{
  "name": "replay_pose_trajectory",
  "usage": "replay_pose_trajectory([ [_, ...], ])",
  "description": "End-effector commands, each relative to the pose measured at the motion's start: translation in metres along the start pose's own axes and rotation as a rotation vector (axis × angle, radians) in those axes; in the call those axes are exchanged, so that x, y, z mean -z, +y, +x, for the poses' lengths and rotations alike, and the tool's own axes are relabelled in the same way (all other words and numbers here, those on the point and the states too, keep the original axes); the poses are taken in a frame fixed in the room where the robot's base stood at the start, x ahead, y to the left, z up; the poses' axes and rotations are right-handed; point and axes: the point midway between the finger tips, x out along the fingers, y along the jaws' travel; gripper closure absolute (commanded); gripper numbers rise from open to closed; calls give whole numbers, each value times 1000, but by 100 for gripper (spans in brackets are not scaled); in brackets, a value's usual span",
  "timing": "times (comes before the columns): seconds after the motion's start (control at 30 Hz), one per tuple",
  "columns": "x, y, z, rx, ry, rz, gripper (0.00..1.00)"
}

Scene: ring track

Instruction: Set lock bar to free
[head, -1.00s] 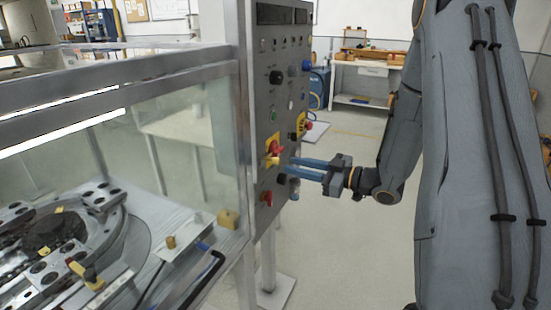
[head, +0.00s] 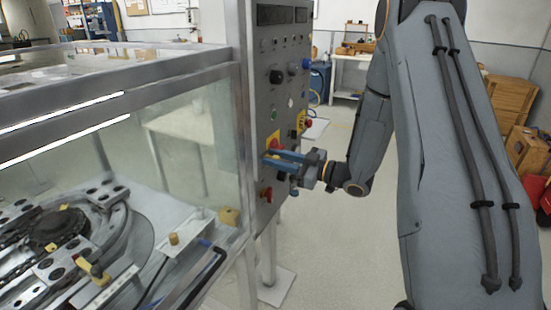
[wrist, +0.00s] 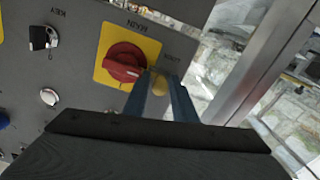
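The lock bar appears to be a small yellow-tan piece (wrist: 160,84) beside the red main switch (wrist: 124,63) on its yellow plate in the wrist view. A label by it is partly readable. My gripper (wrist: 160,78) has its two blue fingers apart, one on each side of this piece. I cannot tell whether they touch it. In the head view my gripper (head: 269,157) is at the panel just below the red switch (head: 273,145), and its fingers mostly hide the lock bar.
The grey control panel (head: 262,98) carries several other knobs and buttons. A key switch (wrist: 43,38) and a silver button (wrist: 49,97) lie left in the wrist view. A glass-walled enclosure (head: 185,150) with a metal frame stands left of the panel. Open floor lies right of it.

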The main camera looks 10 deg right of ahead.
Motion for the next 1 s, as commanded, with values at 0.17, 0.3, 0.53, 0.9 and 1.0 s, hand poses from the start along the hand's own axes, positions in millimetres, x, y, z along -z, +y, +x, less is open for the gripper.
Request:
replay_pose_trajectory([
  [0.17,0,0,0,0,0,0,86],
  [0.3,0,0,0,0,0,0,100],
  [0.53,2,-7,0,1,-1,2,100],
  [0.9,4,-21,-1,3,0,2,82],
  [1.0,4,-21,-1,3,0,2,75],
])
